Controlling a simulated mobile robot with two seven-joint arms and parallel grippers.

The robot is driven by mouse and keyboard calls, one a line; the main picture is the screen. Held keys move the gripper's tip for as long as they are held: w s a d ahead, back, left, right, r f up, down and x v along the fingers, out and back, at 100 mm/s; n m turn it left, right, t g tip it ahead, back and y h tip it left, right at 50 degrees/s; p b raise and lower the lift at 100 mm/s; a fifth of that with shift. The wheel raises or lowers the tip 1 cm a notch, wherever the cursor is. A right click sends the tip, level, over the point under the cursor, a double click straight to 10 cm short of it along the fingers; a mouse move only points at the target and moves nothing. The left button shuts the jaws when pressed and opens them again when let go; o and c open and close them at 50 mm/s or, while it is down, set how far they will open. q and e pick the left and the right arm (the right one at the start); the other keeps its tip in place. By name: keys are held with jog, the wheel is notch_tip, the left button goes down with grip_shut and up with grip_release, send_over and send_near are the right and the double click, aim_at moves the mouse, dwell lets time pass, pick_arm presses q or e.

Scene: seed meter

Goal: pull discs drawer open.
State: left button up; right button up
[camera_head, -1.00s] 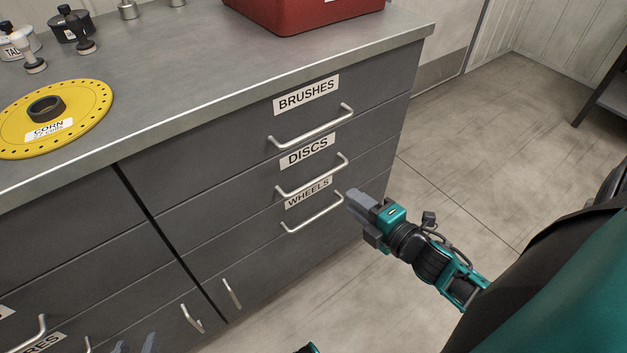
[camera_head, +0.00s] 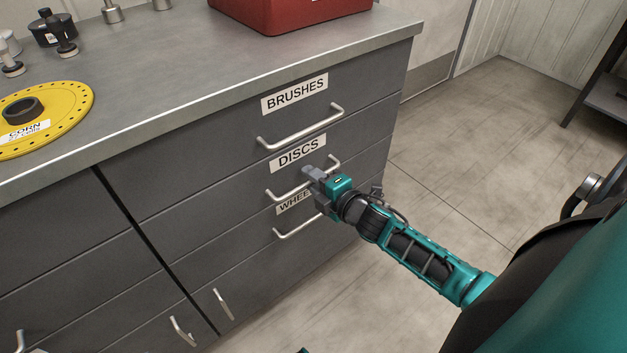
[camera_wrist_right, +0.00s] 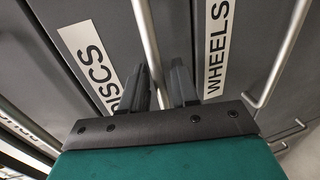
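The discs drawer (camera_head: 226,192) is a dark grey drawer front with a white DISCS label (camera_head: 297,152); it looks flush with the cabinet. Its bar handle (camera_head: 284,192) is silver. My right gripper (camera_head: 309,175) is at the right part of this handle. In the right wrist view, the gripper's two dark fingers (camera_wrist_right: 162,84) stand apart, with the handle bar (camera_wrist_right: 148,38) running between them. The bar looks nearer to the finger on the DISCS label side; contact cannot be told. My left gripper is out of view.
The brushes drawer (camera_head: 222,141) is above and the wheels drawer (camera_head: 225,240) below, each with a bar handle. On the countertop (camera_head: 170,75) are a yellow corn disc (camera_head: 72,112) and a red box (camera_head: 290,12). Open floor (camera_head: 450,160) lies right of the cabinet.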

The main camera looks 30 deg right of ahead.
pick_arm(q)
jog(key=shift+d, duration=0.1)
pick_arm(e)
grip_shut()
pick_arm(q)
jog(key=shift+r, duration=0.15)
pick_arm(e)
jog(key=shift+s, duration=0.15)
